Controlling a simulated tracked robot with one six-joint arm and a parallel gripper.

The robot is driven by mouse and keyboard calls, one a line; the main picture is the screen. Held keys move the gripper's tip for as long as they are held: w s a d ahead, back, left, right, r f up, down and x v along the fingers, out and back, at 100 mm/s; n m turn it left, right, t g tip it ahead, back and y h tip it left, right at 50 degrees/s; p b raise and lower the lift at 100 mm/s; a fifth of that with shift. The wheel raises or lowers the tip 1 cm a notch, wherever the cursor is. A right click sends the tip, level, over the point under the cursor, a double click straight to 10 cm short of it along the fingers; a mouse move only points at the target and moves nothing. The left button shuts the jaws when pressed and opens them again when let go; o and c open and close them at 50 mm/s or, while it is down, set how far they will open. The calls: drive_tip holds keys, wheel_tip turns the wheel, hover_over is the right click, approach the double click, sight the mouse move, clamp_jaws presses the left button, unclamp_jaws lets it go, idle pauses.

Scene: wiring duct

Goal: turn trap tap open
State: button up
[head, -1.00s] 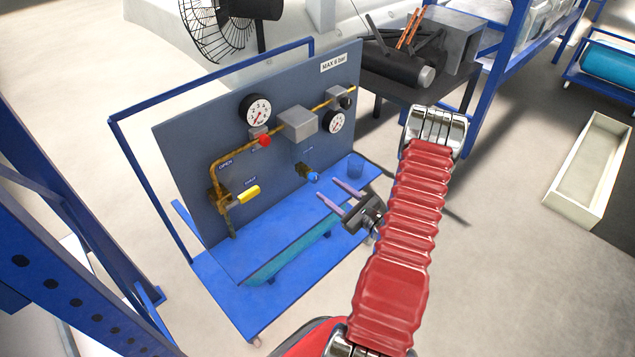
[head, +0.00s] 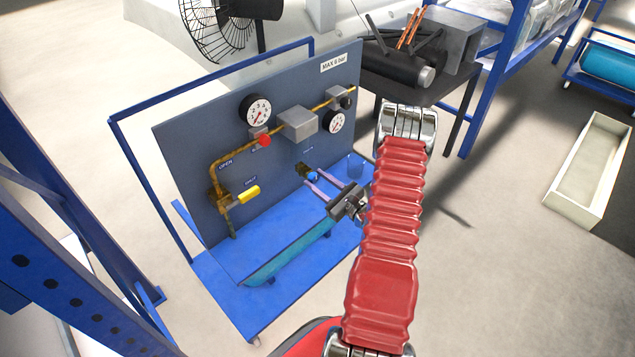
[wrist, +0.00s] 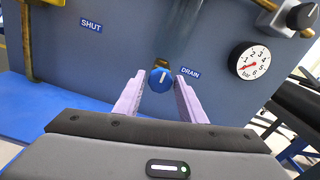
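The trap tap is a small round blue knob (head: 313,176) low on the grey panel, beside a DRAIN label. In the wrist view the blue knob (wrist: 160,79) shows a white line standing close to upright. My gripper (head: 315,180) is open, with its two pale purple fingers pointing at the panel. In the wrist view my gripper (wrist: 155,92) has one finger on each side of the knob; whether they touch it I cannot tell.
A yellow lever (head: 248,194) sits on brass pipe to the left. A red knob (head: 264,141) and two gauges (head: 256,110) are above. A clear cup (head: 356,166) stands on the blue base (head: 222,292), right of the tap. A teal trough-like piece (head: 290,252) lies in front.

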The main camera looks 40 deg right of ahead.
drive_tip(key=c, duration=0.7)
drive_tip(key=shift+a, duration=0.15)
drive_tip(key=shift+c, duration=0.2)
